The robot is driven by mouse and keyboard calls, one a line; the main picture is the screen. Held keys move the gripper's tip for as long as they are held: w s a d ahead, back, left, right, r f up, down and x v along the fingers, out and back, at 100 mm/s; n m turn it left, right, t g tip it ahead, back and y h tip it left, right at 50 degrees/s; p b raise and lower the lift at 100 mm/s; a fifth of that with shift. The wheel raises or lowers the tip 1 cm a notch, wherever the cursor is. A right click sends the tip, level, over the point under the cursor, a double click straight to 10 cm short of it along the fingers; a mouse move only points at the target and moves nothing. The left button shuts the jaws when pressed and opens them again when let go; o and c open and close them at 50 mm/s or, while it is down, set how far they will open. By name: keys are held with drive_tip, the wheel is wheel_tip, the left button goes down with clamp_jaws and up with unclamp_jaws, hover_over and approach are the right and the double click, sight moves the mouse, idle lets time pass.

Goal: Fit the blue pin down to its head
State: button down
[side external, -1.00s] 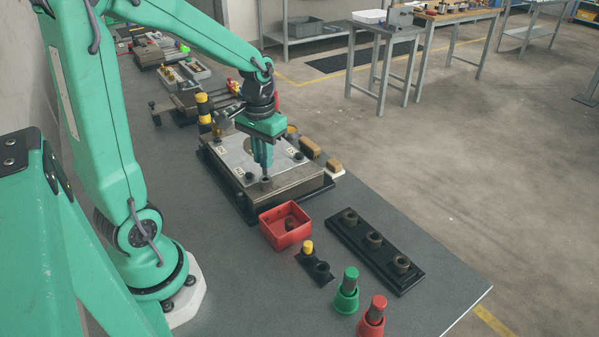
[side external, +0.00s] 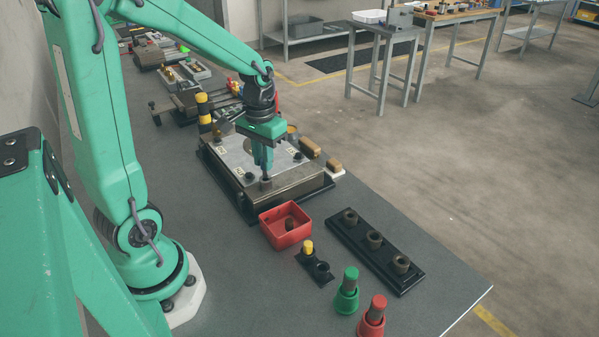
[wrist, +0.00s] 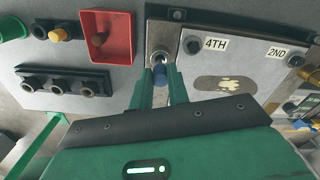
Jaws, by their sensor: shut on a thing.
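My gripper (side external: 264,168) points down at the near corner of the fixture plate (side external: 233,158). In the wrist view, its two green fingers are shut on the blue pin (wrist: 160,75), with the blue part between the fingertips. The pin's lower end is at a round bushing (wrist: 159,58) at the plate's edge. How deep the pin sits in the bushing is hard to tell. The wrist view shows the plate with labels "4TH" and "2ND". In the side view the fingers hide most of the pin.
A red bin (side external: 286,236) with a dark piece inside stands just in front of the fixture. A black rack (side external: 346,231) with several sockets is to its right. A yellow-topped pin (side external: 308,247), a green pin (side external: 350,275) and a red pin (side external: 377,305) stand nearer the camera.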

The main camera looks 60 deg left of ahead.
drive_tip(key=shift+f, duration=1.45)
drive_tip(key=c, duration=1.3)
unclamp_jaws()
drive_tip(key=shift+r, duration=0.1)
drive_tip(key=shift+r, duration=3.85)
